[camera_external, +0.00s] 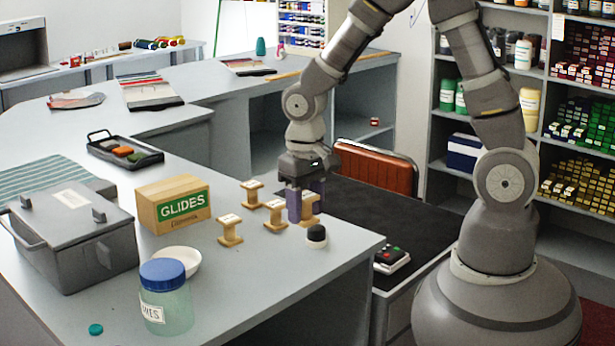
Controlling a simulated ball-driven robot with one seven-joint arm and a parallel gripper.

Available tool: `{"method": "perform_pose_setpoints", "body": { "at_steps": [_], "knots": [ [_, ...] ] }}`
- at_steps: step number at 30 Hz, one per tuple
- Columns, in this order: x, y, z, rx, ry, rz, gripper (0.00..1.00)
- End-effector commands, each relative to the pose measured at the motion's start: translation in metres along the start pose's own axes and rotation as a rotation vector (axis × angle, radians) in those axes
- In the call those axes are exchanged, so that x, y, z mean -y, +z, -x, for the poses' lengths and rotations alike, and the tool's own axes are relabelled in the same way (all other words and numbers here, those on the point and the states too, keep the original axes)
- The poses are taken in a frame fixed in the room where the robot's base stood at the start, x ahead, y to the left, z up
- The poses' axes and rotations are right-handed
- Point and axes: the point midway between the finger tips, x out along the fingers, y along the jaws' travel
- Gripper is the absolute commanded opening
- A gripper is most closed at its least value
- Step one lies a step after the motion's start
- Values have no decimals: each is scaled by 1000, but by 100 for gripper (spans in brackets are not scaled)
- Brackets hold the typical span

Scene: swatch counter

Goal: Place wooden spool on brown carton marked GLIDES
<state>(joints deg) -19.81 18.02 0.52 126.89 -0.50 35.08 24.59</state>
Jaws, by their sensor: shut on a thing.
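The brown carton marked GLIDES (160,222) stands closed on the grey counter, left of the spools. My gripper (307,206) points down near the counter's right end, to the right of the carton. It is shut on a wooden spool (311,208), partly hidden by the dark purple fingers. I cannot tell whether this spool touches the counter. Three more wooden spools stand upright between the gripper and the carton: one at the back (252,193), one in front (230,230) and one close beside the gripper (274,213).
A black-topped knob-like object (316,235) stands just in front of the gripper. A white bowl (180,261) and a blue-lidded jar (166,300) are in front of the carton. A grey lidded box (75,240) is left of it, a black tray (125,151) behind.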

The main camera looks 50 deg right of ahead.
Motion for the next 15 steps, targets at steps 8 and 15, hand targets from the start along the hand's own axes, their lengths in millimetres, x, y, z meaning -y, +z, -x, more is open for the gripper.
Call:
{"method": "perform_pose_setpoints", "body": {
  "at_steps": [8,15],
  "knots": [
    [-4,-132,42,4,0,48,19],
    [-10,-180,46,2,-2,67,19]
  ]
}}
